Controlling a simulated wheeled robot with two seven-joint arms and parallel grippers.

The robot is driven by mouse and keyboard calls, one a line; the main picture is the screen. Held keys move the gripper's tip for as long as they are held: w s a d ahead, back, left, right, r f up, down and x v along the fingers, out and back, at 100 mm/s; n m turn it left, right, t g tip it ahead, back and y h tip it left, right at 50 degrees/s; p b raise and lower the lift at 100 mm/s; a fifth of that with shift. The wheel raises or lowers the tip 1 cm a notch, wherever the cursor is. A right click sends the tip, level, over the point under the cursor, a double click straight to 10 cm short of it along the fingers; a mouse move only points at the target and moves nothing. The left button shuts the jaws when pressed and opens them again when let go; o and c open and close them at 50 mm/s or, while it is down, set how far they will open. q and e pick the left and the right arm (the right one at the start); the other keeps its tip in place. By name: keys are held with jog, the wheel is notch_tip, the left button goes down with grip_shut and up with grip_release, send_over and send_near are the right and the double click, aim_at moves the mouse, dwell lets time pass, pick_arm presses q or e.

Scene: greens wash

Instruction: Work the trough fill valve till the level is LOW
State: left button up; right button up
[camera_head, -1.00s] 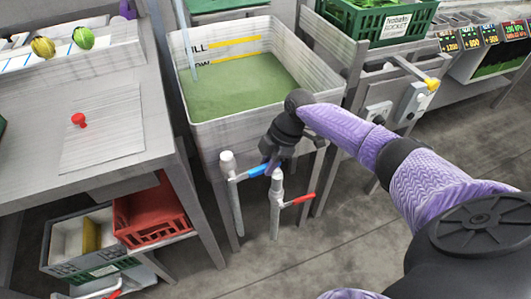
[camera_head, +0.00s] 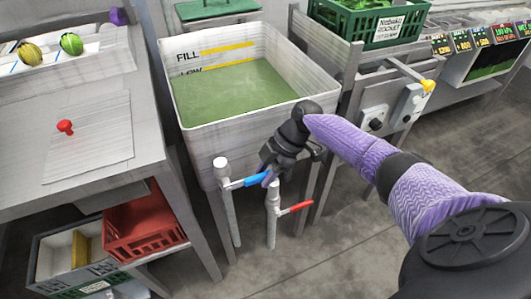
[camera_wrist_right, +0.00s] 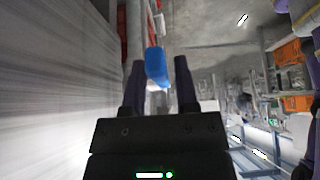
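The white trough (camera_head: 197,112) holds green water (camera_head: 235,92). Its inner wall has yellow FILL (camera_head: 228,46) and LOW (camera_head: 231,66) marks. The water surface lies near the LOW mark and cuts into its lettering. In front are a valve with a blue lever (camera_head: 240,182) and one with a red lever (camera_head: 296,208). My right gripper (camera_head: 270,176) is at the free end of the blue lever. In the right wrist view the blue lever (camera_wrist_right: 156,64) shows between the open fingertips, nearer the left finger, with a gap to the right finger. My left gripper is not in view.
A grey table (camera_head: 30,140) with a red knob-like piece (camera_head: 65,127) stands left. A red crate (camera_head: 145,230) sits on its lower shelf. Floor in front is clear.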

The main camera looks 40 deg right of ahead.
jog(key=shift+o, duration=0.8)
jog(key=p+v, duration=0.3)
jog(key=v, duration=0.7)
